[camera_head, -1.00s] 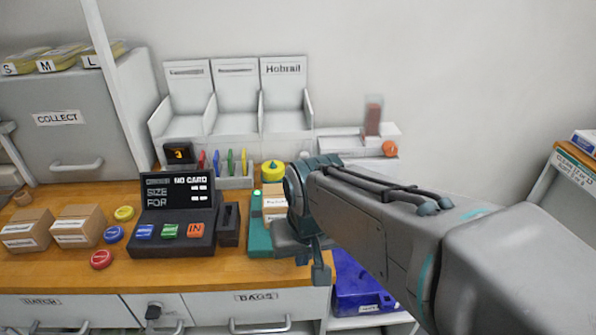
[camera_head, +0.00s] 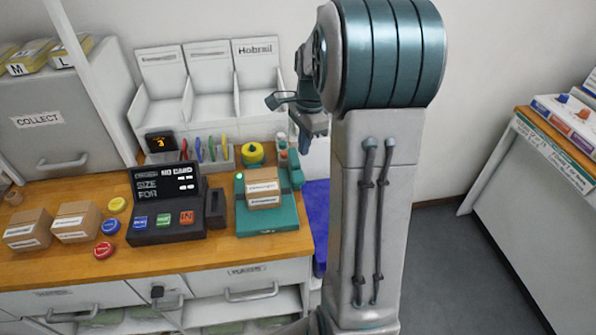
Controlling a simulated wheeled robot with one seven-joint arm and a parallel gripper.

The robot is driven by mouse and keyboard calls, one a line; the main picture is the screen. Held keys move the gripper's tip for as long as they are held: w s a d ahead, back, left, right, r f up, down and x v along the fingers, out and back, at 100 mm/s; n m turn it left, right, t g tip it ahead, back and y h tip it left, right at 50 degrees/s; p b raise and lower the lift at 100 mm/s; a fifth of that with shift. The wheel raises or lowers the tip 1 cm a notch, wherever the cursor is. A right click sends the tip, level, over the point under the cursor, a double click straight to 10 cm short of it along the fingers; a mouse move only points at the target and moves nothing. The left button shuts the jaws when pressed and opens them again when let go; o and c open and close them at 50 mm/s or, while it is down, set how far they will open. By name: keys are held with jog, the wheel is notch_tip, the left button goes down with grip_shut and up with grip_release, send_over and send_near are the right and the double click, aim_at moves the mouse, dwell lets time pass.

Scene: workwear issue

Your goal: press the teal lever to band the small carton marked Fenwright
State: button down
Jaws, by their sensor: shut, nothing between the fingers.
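A small brown carton (camera_head: 263,180) with pale labels sits on the bed of a teal banding machine (camera_head: 278,222) on the wooden counter. The label print is too small to read, and I cannot tell whether a band is around it. A green light shows at the machine's left. A teal upright part (camera_head: 296,172), seemingly the lever, stands at its back right. My gripper (camera_head: 304,146) is shut and empty, above and behind that part, apart from the carton. My arm partly hides the gripper.
Two more cartons (camera_head: 76,222) stand at the left, beside coloured round pieces and a dark keypad console (camera_head: 167,222). Pens, a yellow-topped round item (camera_head: 253,153) and white bins (camera_head: 211,90) stand behind. A second counter (camera_head: 550,145) is at the right.

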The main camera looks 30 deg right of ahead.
aim_at(300, 176)
jog(key=f+b, duration=0.1)
jog(key=f, duration=0.1)
jog(key=f+b, duration=0.4)
jog(key=f, duration=0.1)
jog(key=shift+a, duration=0.35)
